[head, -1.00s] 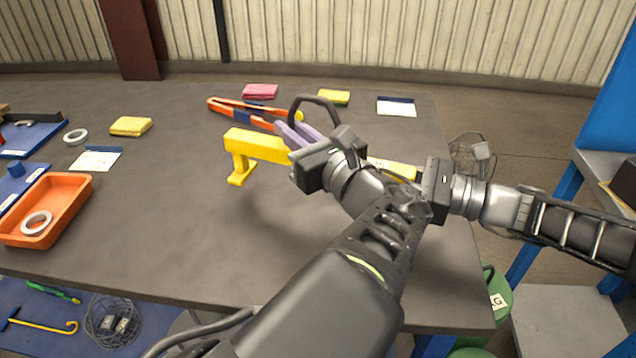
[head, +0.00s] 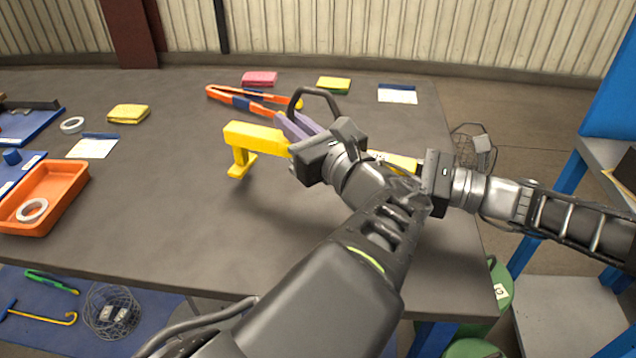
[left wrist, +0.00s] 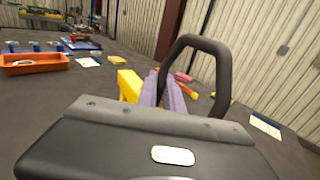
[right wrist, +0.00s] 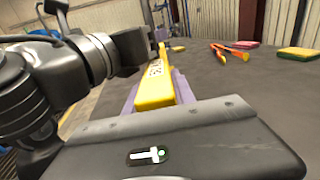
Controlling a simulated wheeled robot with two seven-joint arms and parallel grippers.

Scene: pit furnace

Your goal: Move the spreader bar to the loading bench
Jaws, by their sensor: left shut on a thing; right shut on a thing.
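The yellow spreader bar (head: 258,138) is level over the dark grey table, with a downturned foot at its left end. A shadow lies apart from it on the tabletop, so it appears raised. My left gripper (head: 297,125) is shut on it near the left end, its purple fingers also showing in the left wrist view (left wrist: 165,95). My right gripper (head: 422,168) is shut on its right part, partly hidden behind my left arm. In the right wrist view the bar (right wrist: 155,85), with dark lettering, lies between the purple fingers. I cannot tell which surface is the loading bench.
The table (head: 200,230) carries orange-handled tongs (head: 235,97) just behind the bar, pink (head: 259,78) and yellow pads (head: 128,114), and an orange tray (head: 45,200) at left. A blue-framed grey stand (head: 570,315) is at right, beyond a floor gap. Green drums (head: 500,285) stand below the table's right edge.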

